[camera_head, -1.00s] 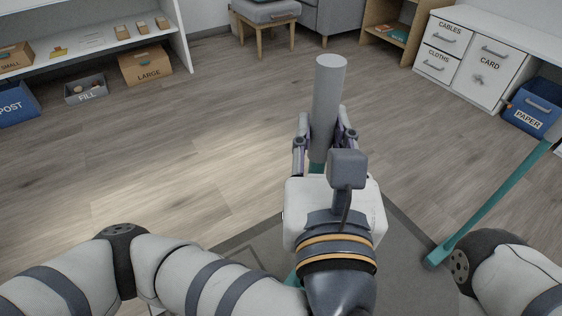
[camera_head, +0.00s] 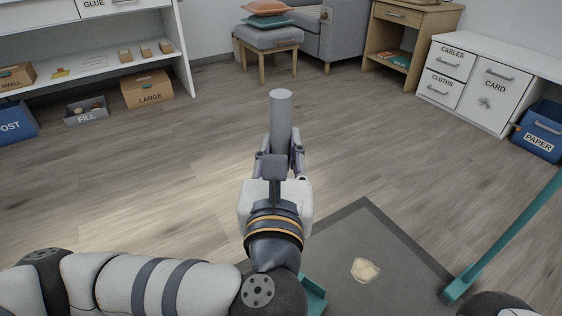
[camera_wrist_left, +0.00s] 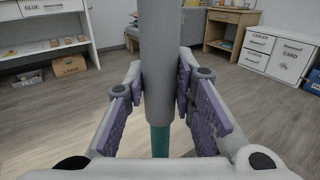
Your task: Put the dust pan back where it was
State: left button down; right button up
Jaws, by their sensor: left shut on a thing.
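My left gripper (camera_head: 279,160) is shut on the thick grey handle of the dust pan (camera_head: 281,118), which stands upright between the fingers. In the left wrist view the grey handle (camera_wrist_left: 158,60) runs down between the purple finger pads, with a teal shaft (camera_wrist_left: 160,140) below it. A teal piece, apparently the pan (camera_head: 314,295), shows low beside my left arm, partly hidden by it. My right gripper is not in view.
A grey mat (camera_head: 340,235) lies on the wood floor with a pale crumpled bit (camera_head: 365,270) on it. A teal pole (camera_head: 505,237) slants at the right. White shelves (camera_head: 183,50) and boxes stand at back left, a white cabinet (camera_head: 470,75) at back right. Middle floor is open.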

pick_arm(q)
notch_tip(320, 180, down, 2)
jog(key=shift+b, duration=0.3)
jog(key=shift+r, duration=0.1)
jog(key=c, duration=1.3)
grip_release()
jog(key=shift+c, duration=0.2)
